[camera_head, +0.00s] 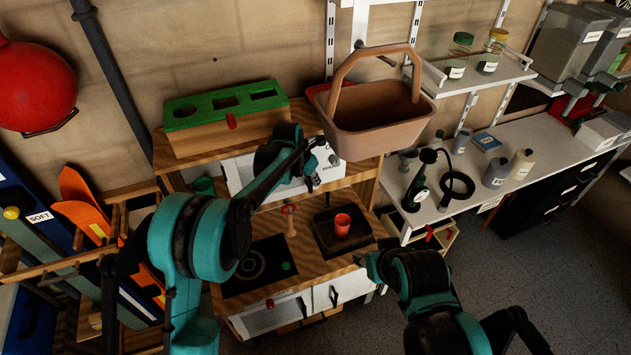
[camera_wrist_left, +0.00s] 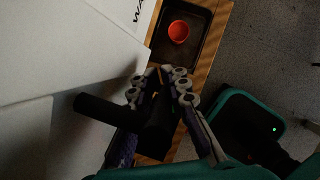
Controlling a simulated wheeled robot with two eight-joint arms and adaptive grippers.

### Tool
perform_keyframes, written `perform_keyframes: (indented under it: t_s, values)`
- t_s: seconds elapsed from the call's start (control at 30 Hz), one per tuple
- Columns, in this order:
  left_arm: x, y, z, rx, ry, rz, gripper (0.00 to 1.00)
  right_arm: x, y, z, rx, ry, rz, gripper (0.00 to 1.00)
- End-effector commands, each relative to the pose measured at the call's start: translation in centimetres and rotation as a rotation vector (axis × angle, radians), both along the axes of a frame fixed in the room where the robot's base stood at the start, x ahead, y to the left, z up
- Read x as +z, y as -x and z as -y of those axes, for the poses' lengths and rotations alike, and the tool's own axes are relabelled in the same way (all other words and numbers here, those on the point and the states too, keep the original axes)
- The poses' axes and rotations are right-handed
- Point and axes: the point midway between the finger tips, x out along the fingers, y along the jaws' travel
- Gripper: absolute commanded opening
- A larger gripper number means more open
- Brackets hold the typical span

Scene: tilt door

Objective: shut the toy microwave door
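The toy microwave (camera_head: 237,172) is a white unit set in the wooden toy kitchen. My left forearm and gripper cover much of its front. Its white panels (camera_wrist_left: 75,45) fill the left of the left wrist view; I cannot tell from them how far the door stands open. My left gripper (camera_head: 312,160) is in front of the microwave. In the wrist view its fingers (camera_wrist_left: 160,78) are apart, and a dark bar (camera_wrist_left: 95,108), possibly the door handle, lies beside the left finger. My right gripper (camera_head: 372,265) is low, near the kitchen's right front corner; its fingers are unclear.
A red cup (camera_head: 342,224) stands in the dark sink (camera_head: 325,240) below the microwave. A pink basket (camera_head: 378,115) and a green-topped box (camera_head: 226,117) sit on the top shelf. A white bench (camera_head: 490,150) with bottles is at right. Floor is clear at lower right.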

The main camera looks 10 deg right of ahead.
Motion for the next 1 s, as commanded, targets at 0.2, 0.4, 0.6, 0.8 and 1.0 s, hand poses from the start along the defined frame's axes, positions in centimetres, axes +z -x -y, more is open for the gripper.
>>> perform_keyframes:
  t_s: [0.2, 0.4, 0.6, 0.8, 1.0]
  values:
    - [0.0, 0.0, -0.2, 0.001, -0.001, 0.000, 0.22, 0.0, 0.0, 0.0, 0.000, 0.000, 0.000, 0.40]
    - [0.0, 0.0, 0.0, 0.000, 0.001, -0.001, 0.22, 0.0, 0.0, 0.0, 0.000, 0.000, 0.000, 0.40]
    - [0.9, 0.2, -0.4, 0.001, 0.000, 0.000, 0.22, 0.0, 0.0, 0.0, 0.000, 0.000, 0.000, 0.40]
    - [1.1, 2.9, -3.2, 0.004, 0.000, -0.001, 0.22, 0.0, 0.0, 0.0, 0.000, 0.000, 0.000, 0.40]
    - [1.1, 6.0, -6.6, 0.003, -0.001, -0.001, 0.22, 0.0, 0.0, 0.0, 0.000, 0.000, 0.000, 0.40]
